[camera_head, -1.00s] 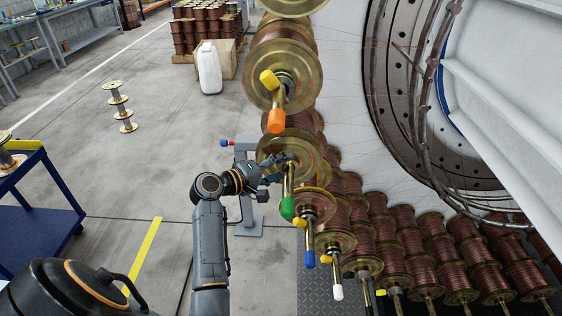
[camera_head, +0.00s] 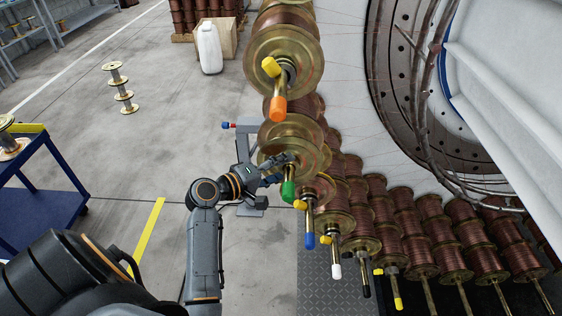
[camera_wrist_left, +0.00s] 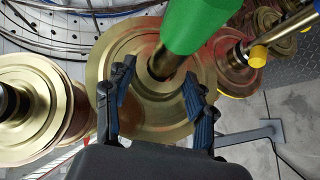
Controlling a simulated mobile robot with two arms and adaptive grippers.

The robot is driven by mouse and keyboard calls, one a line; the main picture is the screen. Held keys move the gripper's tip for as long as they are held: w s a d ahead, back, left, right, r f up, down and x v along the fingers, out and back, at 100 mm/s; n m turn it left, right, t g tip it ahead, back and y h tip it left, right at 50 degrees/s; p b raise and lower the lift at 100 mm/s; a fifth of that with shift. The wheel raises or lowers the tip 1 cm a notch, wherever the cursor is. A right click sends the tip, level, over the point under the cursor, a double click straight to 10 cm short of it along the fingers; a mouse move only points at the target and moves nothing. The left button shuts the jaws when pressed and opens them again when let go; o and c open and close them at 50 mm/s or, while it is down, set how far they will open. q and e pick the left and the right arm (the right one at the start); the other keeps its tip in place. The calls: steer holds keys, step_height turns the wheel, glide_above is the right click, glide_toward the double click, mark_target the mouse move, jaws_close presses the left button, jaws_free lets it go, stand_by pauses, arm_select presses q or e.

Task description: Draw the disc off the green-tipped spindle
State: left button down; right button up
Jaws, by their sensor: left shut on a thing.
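The green-tipped spindle shows its green tip (camera_head: 288,191) just beyond my left gripper (camera_head: 277,170) in the head view. In the left wrist view the green tip (camera_wrist_left: 195,22) fills the top, and its dark shaft runs into the middle of a brass-coloured disc (camera_wrist_left: 150,108). My left gripper (camera_wrist_left: 160,106) has its two padded fingers on opposite sides of the shaft, shut on the disc. The fingers and wrist hide part of the disc's rim. My right gripper is not in view.
Nearby spindles have an orange tip (camera_head: 279,108), a blue tip (camera_head: 310,241) and a white tip (camera_head: 336,271). Copper-wound spools crowd the right side. A grey stand (camera_head: 249,208) is behind my left gripper. A blue cart (camera_head: 45,205) stands left, with open floor between.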

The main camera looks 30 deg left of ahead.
arm_select(q)
steer(key=shift+s+d+r, duration=0.1)
steer(key=shift+s+d, duration=0.05)
steer(key=shift+s, duration=0.05)
stand_by(0.3)
steer(key=s+d+p, duration=0.1)
steer(key=s+d, duration=0.3)
steer(key=s, duration=0.3)
steer(key=shift+s+d+p, duration=0.3)
steer(key=shift+d+p, duration=0.05)
steer(key=shift+d, duration=0.05)
stand_by(0.4)
